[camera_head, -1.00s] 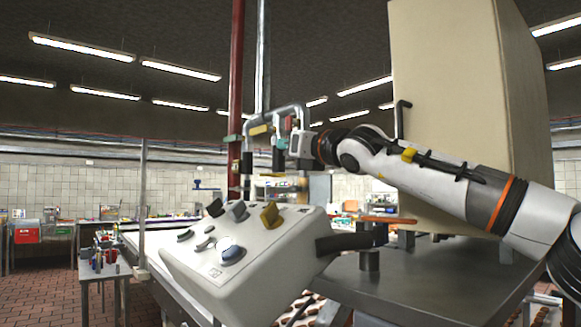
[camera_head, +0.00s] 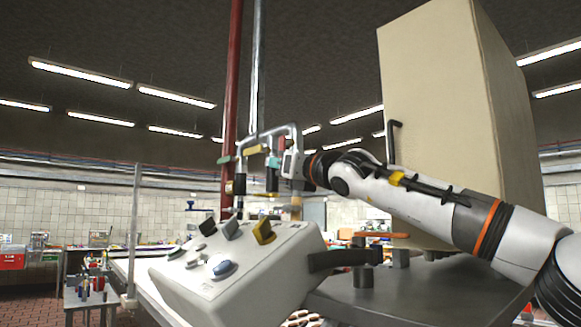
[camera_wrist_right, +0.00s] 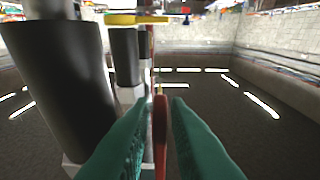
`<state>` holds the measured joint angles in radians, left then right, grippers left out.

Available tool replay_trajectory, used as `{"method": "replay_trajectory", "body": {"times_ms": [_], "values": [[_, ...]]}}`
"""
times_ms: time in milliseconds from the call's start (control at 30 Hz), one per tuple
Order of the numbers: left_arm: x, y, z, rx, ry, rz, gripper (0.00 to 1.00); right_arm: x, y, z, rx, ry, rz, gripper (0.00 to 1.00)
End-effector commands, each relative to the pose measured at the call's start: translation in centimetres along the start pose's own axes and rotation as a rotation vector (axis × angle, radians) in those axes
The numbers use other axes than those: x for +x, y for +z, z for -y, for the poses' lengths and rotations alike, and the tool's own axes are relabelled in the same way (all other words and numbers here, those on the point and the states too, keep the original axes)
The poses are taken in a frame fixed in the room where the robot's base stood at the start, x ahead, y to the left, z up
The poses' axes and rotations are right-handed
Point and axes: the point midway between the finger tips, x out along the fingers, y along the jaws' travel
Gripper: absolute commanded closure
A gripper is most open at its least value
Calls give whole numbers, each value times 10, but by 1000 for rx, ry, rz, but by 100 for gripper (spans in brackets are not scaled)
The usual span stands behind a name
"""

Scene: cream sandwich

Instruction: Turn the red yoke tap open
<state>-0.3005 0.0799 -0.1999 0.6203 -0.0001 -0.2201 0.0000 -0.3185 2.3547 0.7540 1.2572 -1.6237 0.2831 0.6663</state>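The red yoke tap's handle (camera_wrist_right: 160,125) shows in the right wrist view as a narrow, upright red piece seen edge-on. My right gripper (camera_wrist_right: 159,102) has its two green fingers on either side of it, with a visible gap at the right finger. The gripper looks open around the handle; contact on the left side is hard to judge. In the head view my right gripper (camera_head: 274,161) is at the grey pipework, and the tap's red part (camera_head: 280,144) is small and mostly hidden. My left gripper is not in view.
A yellow tap handle (camera_head: 257,149) and a green one (camera_head: 228,160) sit on the pipework left of the gripper. Dark cylinders (camera_wrist_right: 68,85) stand close on the left in the wrist view. A control box (camera_head: 240,275) is below, and a tall beige cabinet (camera_head: 435,120) stands at right.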

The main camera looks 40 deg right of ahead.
Motion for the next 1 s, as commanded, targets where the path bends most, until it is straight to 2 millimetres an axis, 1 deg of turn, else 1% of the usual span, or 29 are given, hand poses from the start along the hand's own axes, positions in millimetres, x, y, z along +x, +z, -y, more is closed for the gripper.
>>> {"method": "replay_trajectory", "body": {"times_ms": [167, 300, 400, 533, 600, 700, 1000], "values": [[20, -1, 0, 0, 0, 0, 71, -27, 4, -1, 0, 0, -5, 85], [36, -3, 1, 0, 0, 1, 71, -58, 5, 0, 1, 0, -5, 85], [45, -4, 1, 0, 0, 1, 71, -79, 4, 0, 2, -1, -4, 85], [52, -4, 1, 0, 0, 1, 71, -100, 3, 0, 0, -1, -3, 85], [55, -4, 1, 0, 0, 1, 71, -108, 3, -1, 1, 0, -2, 85], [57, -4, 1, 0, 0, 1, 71, -115, 2, 0, 0, 0, 0, 85], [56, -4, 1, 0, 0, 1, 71, -117, 1, 0, 0, 0, 0, 85]]}}
